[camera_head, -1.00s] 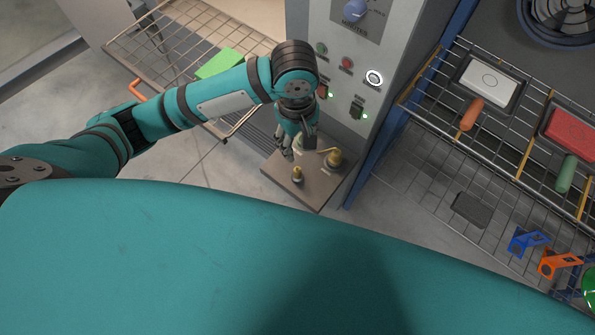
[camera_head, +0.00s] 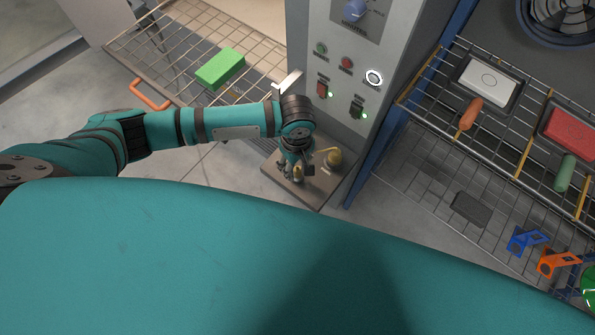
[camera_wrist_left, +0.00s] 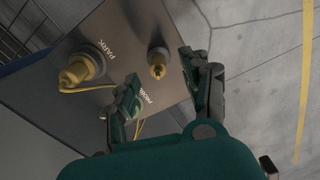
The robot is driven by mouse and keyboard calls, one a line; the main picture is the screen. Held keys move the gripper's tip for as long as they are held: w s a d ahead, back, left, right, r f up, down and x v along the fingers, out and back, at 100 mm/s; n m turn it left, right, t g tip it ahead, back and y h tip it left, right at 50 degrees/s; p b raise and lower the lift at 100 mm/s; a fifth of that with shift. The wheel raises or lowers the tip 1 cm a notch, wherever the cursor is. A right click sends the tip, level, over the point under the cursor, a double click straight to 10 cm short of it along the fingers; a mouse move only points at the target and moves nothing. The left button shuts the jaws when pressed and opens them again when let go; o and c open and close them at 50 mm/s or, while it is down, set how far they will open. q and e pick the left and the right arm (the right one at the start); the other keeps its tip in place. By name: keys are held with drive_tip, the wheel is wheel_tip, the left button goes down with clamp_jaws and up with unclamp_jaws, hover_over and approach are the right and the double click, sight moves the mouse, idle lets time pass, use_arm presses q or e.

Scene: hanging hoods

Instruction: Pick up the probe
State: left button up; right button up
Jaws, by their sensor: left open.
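A grey metal plate (camera_head: 317,192) at the foot of the control cabinet carries brass-yellow fittings. A small upright brass piece (camera_wrist_left: 157,65), which looks like the probe, stands on it; in the head view it is partly covered by my gripper. A larger yellow fitting (camera_wrist_left: 80,72) with a yellow cable sits by the label PARK; it also shows in the head view (camera_head: 335,158). A second label is partly hidden by a finger. My left gripper (camera_wrist_left: 167,92) is open, its fingers to either side of the small brass piece, with nothing visibly held. My right gripper is out of view.
The control cabinet (camera_head: 345,75) with buttons and switches rises behind the plate. A wire rack (camera_head: 160,60) with a green block (camera_head: 220,68) is at the upper left. Wire shelves with trays (camera_head: 490,82) stand at the right. Floor is clear left of the plate.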

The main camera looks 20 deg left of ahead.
sight(298, 168)
use_arm(q)
drive_tip(key=f, duration=0.3)
drive_tip(key=shift+w+f, duration=0.2)
drive_tip(key=shift+f, duration=0.15)
clamp_jaws()
